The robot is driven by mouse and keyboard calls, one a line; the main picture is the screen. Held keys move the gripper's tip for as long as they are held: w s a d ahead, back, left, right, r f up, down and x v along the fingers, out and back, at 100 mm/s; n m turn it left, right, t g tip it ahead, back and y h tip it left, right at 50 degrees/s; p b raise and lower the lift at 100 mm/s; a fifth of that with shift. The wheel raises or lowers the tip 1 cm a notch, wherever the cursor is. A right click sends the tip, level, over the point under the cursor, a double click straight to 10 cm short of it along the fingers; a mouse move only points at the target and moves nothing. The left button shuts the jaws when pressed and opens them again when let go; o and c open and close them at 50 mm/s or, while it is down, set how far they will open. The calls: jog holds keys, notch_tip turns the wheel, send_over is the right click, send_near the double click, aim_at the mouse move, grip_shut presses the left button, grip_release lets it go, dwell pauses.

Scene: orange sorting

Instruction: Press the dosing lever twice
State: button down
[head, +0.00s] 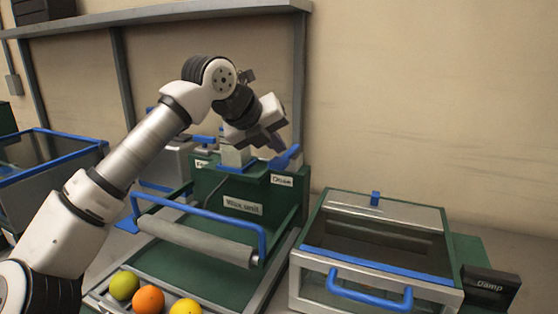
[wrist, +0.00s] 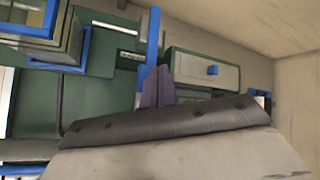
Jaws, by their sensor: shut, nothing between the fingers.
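The green wax unit (head: 242,208) stands at mid-picture in the head view. A blue lever (head: 286,156) rises at its top right, just above a small label that seems to read "Dose" (head: 282,181). My gripper (head: 277,146) is shut and empty, tilted downward right at this lever. In the wrist view the closed fingers (wrist: 159,90) overlap the lower part of an upright blue bar (wrist: 151,45), which looks like the lever. I cannot tell whether the fingers touch it. The wrist housing hides part of the unit.
A grey roller with a blue handle frame (head: 200,238) lies before the unit, with a green, an orange (head: 148,299) and a yellow fruit below. A lidded box with blue handles (head: 375,240) stands right, beside a "Damp" block (head: 490,288). A blue-rimmed bin (head: 45,165) is left.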

aim_at(278, 161)
jog(key=shift+f, duration=0.15)
dwell(0.7)
jog(key=shift+f+b, duration=0.3)
jog(key=shift+b, duration=0.05)
jog(key=shift+f+b, duration=1.1)
jog(key=shift+f, duration=0.35)
dwell(1.2)
jog(key=shift+r, duration=0.1)
dwell(0.4)
jog(key=shift+r+p, duration=1.35)
jog(key=shift+r, duration=0.45)
jog(key=shift+r+p, duration=1.85)
jog(key=shift+r, duration=0.65)
